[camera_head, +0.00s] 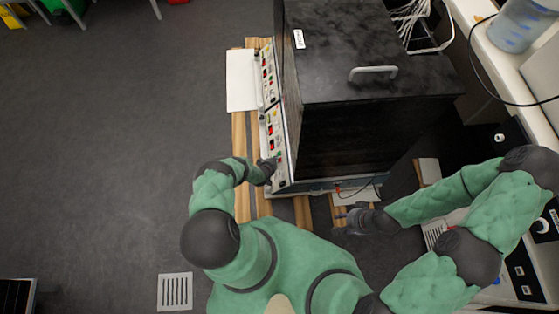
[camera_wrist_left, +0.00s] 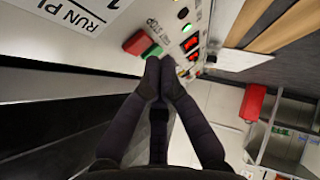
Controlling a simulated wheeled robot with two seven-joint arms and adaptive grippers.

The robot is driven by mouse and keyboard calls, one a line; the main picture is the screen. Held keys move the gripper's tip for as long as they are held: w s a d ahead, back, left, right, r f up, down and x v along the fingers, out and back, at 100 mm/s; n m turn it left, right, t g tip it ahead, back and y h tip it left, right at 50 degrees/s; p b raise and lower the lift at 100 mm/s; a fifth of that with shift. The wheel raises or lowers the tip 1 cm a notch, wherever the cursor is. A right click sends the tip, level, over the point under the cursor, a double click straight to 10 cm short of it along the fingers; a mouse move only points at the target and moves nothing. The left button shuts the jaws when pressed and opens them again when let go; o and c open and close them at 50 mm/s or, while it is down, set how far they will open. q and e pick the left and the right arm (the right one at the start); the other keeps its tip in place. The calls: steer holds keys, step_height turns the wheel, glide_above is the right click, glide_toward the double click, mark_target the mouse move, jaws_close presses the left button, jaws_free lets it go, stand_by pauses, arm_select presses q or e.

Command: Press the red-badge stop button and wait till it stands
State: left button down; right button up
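The black shaker cabinet (camera_head: 345,45) has a light control panel (camera_head: 274,130) on its left side, with red, green and black controls. In the left wrist view a red button (camera_wrist_left: 135,42) sits beside a green one (camera_wrist_left: 153,51) on this panel (camera_wrist_left: 165,15). My left gripper (camera_head: 268,168) is at the panel's lower end. Its two fingers (camera_wrist_left: 160,65) are together with nothing between them, tips just below the green button. Whether they touch the panel cannot be told. My right gripper (camera_head: 345,218) hangs in front of the cabinet; its fingers are too small to read.
A second similar panel section (camera_head: 268,75) lies farther along the same side. Wooden slats (camera_head: 240,190) and a white board (camera_head: 240,80) lie beside it. A bench (camera_head: 475,20) with a blue-tinted container (camera_head: 525,25) stands at right. The grey floor (camera_head: 120,130) at left is largely open.

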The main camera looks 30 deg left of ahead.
arm_select(q)
steer(key=shift+d+f, duration=0.1)
steer(key=shift+d, duration=0.05)
steer(key=shift+w+d+f, duration=0.1)
steer(key=shift+w+f, duration=0.05)
steer(key=shift+w+d+f, duration=0.2)
steer(key=shift+d+f, duration=0.05)
steer(key=shift+d, duration=0.05)
stand_by(1.1)
steer(key=shift+s+a+r+p, duration=0.35)
steer(key=shift+s+a+r, duration=0.05)
steer(key=shift+a+r, duration=0.1)
stand_by(0.5)
steer(key=shift+s+a+r+p, duration=0.5)
steer(key=shift+a+r+p, duration=0.05)
steer(key=shift+a+r, duration=0.3)
steer(key=shift+s+a+r+p, duration=0.5)
steer(key=shift+a+r, duration=0.25)
steer(key=shift+r, duration=0.1)
steer(key=shift+w, duration=0.1)
